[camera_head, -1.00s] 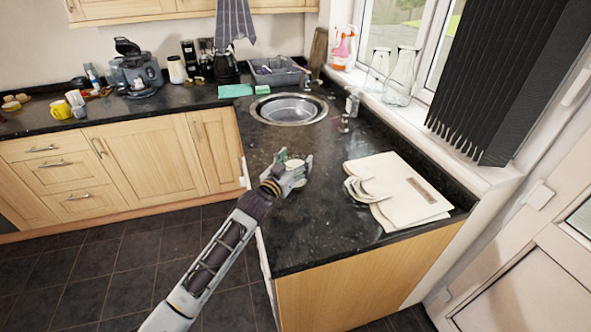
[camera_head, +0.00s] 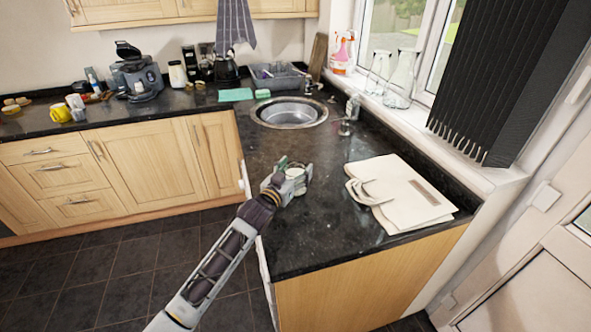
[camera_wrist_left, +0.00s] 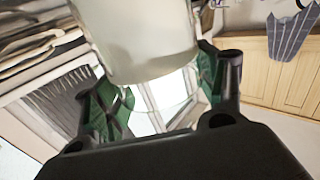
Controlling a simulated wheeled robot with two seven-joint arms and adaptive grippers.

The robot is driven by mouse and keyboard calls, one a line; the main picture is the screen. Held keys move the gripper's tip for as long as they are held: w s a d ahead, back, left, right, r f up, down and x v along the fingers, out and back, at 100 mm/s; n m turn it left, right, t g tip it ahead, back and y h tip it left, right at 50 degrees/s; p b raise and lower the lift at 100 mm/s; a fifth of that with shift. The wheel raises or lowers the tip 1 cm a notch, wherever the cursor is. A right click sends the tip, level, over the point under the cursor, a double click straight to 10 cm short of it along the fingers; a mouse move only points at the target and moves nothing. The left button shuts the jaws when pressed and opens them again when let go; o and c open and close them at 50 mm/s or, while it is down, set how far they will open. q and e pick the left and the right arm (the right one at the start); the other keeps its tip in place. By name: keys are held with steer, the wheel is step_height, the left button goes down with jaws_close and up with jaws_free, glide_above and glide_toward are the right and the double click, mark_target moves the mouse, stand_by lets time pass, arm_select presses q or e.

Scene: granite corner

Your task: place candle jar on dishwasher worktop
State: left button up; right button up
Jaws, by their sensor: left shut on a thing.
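The candle jar (camera_head: 294,171) is a small pale jar, partly hidden by my left gripper in the head view. My left gripper (camera_head: 290,178) is shut on it over the dark worktop (camera_head: 330,225), in front of the sink. In the left wrist view the candle jar (camera_wrist_left: 135,35) is large and whitish between the green-lined fingers of the left gripper (camera_wrist_left: 150,90). I cannot tell whether the jar's base touches the worktop. My right gripper is not in view.
A cream cloth bag (camera_head: 403,195) lies on the worktop to the right of the jar. The round sink (camera_head: 290,113) and a tap (camera_head: 345,127) are behind. Glass bottles (camera_head: 399,80) stand on the windowsill. The worktop between bag and gripper is clear.

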arm_select(q)
steer(key=o, duration=1.4)
steer(key=shift+f, duration=0.1)
steer(key=shift+r, duration=0.25)
steer(key=shift+s+a+f, duration=0.1)
steer(key=shift+s+a, duration=0.1)
steer(key=shift+s, duration=0.15)
steer(key=shift+v, duration=5.55)
